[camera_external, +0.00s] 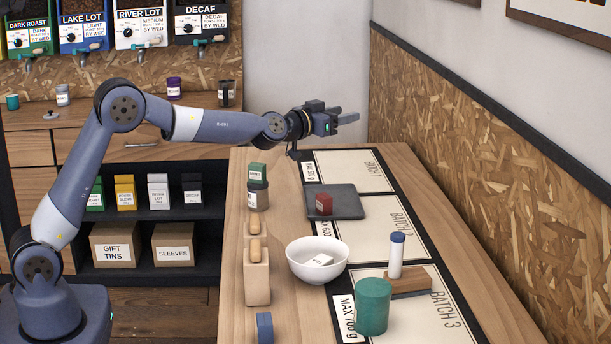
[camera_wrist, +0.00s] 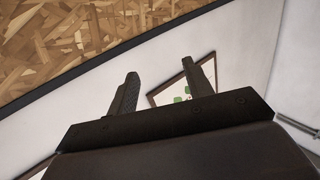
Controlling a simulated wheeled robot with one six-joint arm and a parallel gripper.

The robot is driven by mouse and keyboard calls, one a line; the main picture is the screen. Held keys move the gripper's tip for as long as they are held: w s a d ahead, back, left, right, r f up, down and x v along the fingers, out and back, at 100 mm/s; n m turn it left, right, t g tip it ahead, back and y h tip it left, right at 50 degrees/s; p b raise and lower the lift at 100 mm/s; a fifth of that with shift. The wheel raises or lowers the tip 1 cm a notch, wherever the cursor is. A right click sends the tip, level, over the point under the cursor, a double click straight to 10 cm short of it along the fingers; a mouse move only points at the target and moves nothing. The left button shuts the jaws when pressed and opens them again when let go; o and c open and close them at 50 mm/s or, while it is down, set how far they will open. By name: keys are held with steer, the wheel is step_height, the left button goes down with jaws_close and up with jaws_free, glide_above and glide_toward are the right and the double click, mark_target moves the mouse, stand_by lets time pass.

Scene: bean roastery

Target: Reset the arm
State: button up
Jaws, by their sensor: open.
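My gripper (camera_external: 347,117) is raised above the far end of the wooden table (camera_external: 239,200), with its fingers pointing right toward the wall. Its two fingers stand apart with nothing between them. In the wrist view my gripper (camera_wrist: 160,88) also shows open and empty, with the wall and a framed picture (camera_wrist: 182,90) behind it. My arm is stretched out from the left over the table and touches nothing that I can see.
A chipboard wall (camera_external: 480,180) bounds the right side.

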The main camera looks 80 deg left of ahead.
steer(key=s+a+y, duration=0.1)
steer(key=s+a, duration=0.3)
steer(key=a, duration=0.3)
steer(key=s+a+n+g+y, duration=0.1)
steer(key=s+a, duration=0.4)
steer(key=a, duration=0.2)
steer(key=shift+a+f+n, duration=0.15)
steer(key=shift+f+n, duration=0.1)
steer(key=shift+n, duration=0.05)
steer(key=shift+s, duration=0.1)
stand_by(0.4)
